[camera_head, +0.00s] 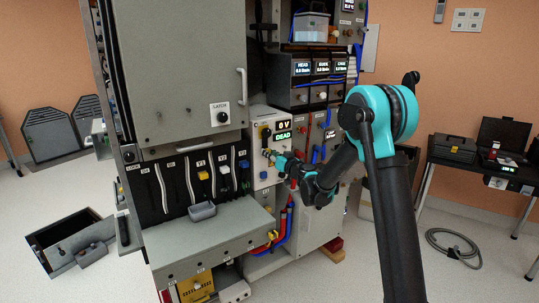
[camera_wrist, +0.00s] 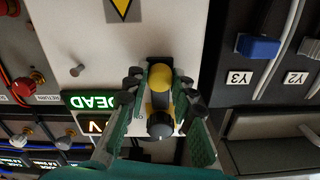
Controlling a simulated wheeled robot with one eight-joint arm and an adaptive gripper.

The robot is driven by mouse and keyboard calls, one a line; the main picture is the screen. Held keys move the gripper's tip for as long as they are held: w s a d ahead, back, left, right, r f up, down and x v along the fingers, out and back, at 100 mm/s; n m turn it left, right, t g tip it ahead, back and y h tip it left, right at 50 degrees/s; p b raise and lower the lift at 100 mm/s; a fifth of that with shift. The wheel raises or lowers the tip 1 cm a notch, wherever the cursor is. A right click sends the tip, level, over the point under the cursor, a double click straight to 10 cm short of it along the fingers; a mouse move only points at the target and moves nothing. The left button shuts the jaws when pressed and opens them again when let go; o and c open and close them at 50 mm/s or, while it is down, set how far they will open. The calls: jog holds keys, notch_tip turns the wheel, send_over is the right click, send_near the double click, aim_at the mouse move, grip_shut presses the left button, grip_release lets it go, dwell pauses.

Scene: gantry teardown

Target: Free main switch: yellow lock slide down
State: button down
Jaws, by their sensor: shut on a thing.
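The main switch panel (camera_head: 258,178) is a light upright plate with small displays reading "0 V" and "DEAD". The yellow lock slide (camera_wrist: 159,77) shows a round yellow knob between my fingertips in the wrist view. My gripper (camera_head: 268,154) is shut on this knob, with a finger on each side (camera_wrist: 160,84). A black round switch knob (camera_wrist: 160,125) with yellow behind it sits close by in the wrist view, between the fingers but nearer the palm. In the head view the black switch (camera_head: 265,132) is just above my gripper. The knob's base is partly hidden.
Left of the panel, a slotted black board carries a yellow slider (camera_head: 203,174), a white slider (camera_head: 224,168) and a blue slider (camera_wrist: 258,46). A grey ledge (camera_head: 215,235) juts out below. Red and blue hoses (camera_head: 284,225) hang beneath the panel.

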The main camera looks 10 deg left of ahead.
aim_at(264, 158)
jog(key=shift+f, duration=1.95)
jog(key=c, duration=1.3)
grip_release()
jog(key=shift+o, duration=0.2)
jog(key=shift+d, duration=0.1)
jog(key=v, duration=1.2)
